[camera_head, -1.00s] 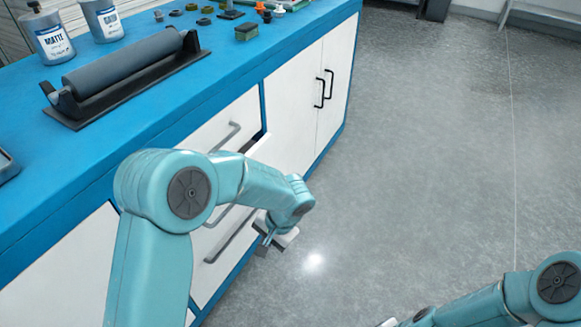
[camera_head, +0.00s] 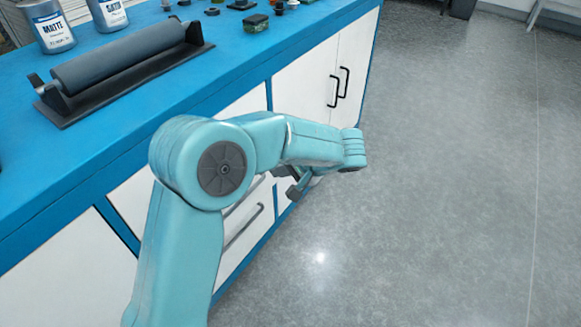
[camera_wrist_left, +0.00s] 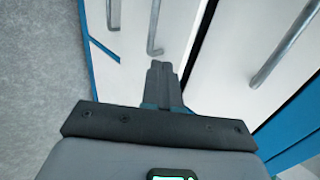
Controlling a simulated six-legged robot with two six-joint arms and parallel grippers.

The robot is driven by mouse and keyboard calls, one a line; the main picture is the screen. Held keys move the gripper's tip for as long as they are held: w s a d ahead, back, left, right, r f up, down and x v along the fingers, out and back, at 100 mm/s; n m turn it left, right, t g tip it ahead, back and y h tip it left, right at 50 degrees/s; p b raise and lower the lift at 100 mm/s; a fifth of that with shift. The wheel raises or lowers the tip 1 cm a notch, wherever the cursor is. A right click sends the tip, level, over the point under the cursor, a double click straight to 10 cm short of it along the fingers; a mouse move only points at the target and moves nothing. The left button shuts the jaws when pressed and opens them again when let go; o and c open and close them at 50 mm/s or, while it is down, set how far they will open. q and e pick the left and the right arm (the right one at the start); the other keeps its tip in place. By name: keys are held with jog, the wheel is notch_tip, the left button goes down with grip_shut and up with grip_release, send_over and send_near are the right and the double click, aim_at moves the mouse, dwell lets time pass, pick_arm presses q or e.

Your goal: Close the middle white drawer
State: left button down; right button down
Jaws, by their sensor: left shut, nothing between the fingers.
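The middle white drawer (camera_wrist_left: 172,35) shows in the left wrist view, with a grey bar handle (camera_wrist_left: 155,22). A dark gap and its pale top edge show between it and the upper drawer (camera_wrist_left: 258,40), so it stands somewhat out. In the head view my arm hides most of it. My left gripper (camera_head: 292,188) is shut and empty, close in front of the drawers. In the left wrist view its fingertips (camera_wrist_left: 160,66) point at the middle drawer's front, below the handle's end in the picture. I cannot tell whether they touch it. My right gripper is out of view.
The lower drawer's handle (camera_head: 243,228) shows beside my arm. White cupboard doors (camera_head: 322,82) with black handles are farther along the blue-topped counter (camera_head: 120,115). A roller on a black stand (camera_head: 125,62) and bottles sit on top. The grey floor (camera_head: 450,190) is clear.

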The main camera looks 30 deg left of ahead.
pick_arm(q)
jog(key=a+f, duration=0.1)
jog(key=a, duration=0.1)
jog(key=a+f+b, duration=0.1)
jog(key=a, duration=0.1)
jog(key=a+f+b, duration=0.1)
jog(key=a, duration=0.1)
jog(key=shift+w+a, duration=0.3)
jog(key=shift+a, duration=0.3)
jog(key=a, duration=0.4)
jog(key=shift+w+a, duration=0.1)
jog(key=shift+a, duration=0.15)
jog(key=shift+r, duration=0.15)
